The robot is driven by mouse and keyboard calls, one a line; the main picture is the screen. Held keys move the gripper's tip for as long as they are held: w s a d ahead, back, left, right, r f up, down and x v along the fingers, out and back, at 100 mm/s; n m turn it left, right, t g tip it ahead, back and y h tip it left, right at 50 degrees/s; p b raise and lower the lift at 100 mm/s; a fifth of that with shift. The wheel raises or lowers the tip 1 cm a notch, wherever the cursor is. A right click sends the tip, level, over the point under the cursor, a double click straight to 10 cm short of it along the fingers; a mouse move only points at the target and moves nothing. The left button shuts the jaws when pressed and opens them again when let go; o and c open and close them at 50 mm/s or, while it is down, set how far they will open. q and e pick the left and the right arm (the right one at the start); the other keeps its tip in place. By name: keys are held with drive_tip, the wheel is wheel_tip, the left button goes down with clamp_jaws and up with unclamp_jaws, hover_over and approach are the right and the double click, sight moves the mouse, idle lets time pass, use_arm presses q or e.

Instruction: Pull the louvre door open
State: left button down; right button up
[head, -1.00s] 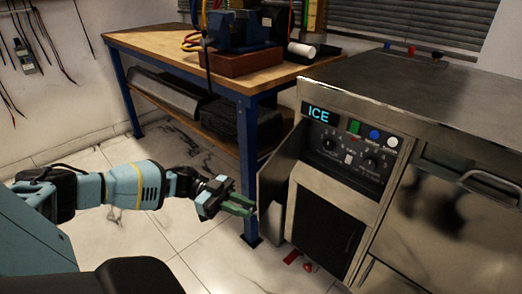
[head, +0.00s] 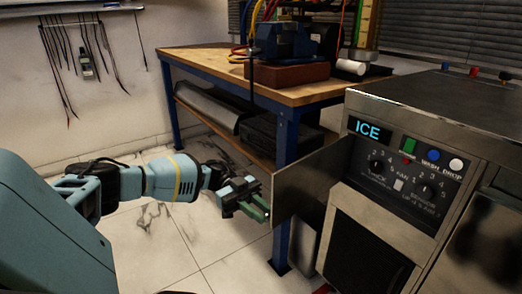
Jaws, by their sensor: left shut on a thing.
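The louvre door (head: 308,182) is a plain metal panel on the left side of the machine with the lit ICE display (head: 368,130). It stands swung out to the left of the control panel, in front of the bench leg. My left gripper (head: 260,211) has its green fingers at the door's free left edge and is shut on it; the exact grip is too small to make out. A dark panel (head: 366,258) shows in the machine front below the controls. My right gripper is out of view.
A wooden-topped bench (head: 205,60) with blue legs stands behind the door, carrying a blue vise (head: 290,40). The control panel (head: 408,165) has knobs and coloured buttons. The tiled floor (head: 160,235) below my left arm is clear.

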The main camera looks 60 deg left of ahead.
use_arm(q)
drive_tip(key=c, duration=1.3)
unclamp_jaws()
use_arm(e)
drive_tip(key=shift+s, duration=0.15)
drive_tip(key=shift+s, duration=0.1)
use_arm(q)
drive_tip(key=shift+a, duration=0.5)
drive_tip(key=shift+s+a+b, duration=0.2)
drive_tip(key=shift+a, duration=0.9)
drive_tip(key=shift+s+a+b, duration=0.15)
drive_tip(key=shift+a, duration=1)
drive_tip(key=shift+s+a+b, duration=0.2)
drive_tip(key=shift+a, duration=0.9)
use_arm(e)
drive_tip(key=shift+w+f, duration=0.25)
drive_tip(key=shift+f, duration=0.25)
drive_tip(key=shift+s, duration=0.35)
